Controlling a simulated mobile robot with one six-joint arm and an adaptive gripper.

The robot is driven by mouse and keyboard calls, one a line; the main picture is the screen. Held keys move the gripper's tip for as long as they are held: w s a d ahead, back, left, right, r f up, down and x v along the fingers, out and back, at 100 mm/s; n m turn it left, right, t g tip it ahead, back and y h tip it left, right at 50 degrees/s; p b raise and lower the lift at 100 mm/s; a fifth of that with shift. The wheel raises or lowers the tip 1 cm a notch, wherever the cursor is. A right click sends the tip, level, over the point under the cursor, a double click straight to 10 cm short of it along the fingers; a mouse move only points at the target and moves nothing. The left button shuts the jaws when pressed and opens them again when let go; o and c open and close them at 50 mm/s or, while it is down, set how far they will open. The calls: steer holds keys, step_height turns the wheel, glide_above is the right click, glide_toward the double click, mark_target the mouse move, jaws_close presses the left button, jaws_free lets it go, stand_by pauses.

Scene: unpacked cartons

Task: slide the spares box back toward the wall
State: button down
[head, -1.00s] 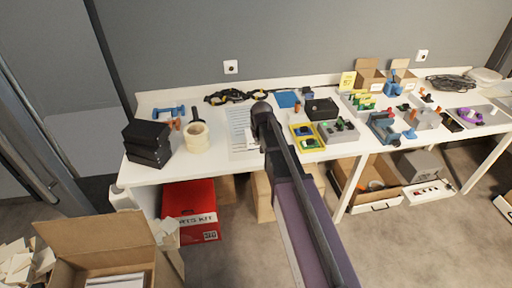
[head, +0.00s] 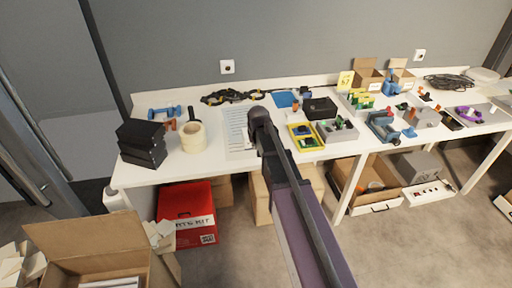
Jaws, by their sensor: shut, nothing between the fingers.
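No box in the head view carries a label that I can read as spares, so I cannot tell which one it is. A red box (head: 187,203) stands on the floor under the left part of the table, with a white label whose visible part reads "RTS KIT". An open brown carton (head: 350,190) stands under the table to the right, with brown cartons (head: 262,200) between them. The grey wall (head: 300,40) runs behind the table. My arm reaches up from the bottom over the table's front edge.
The white table (head: 150,174) holds black boxes (head: 142,150), tape rolls (head: 193,138), trays and small parts. A grey box (head: 417,165) is under it at right. An open carton (head: 95,262) with paper scraps stands front left. Floor (head: 400,245) is clear at front right.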

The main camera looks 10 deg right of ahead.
mark_target(244, 121)
steer(key=shift+b+x, duration=2.9)
steer(key=shift+x, duration=0.4)
steer(key=shift+w+r, duration=0.2)
steer(key=shift+w, duration=1.75)
steer(key=w, duration=2.2)
steer(key=shift+w, duration=0.25)
steer(key=shift+s, duration=0.2)
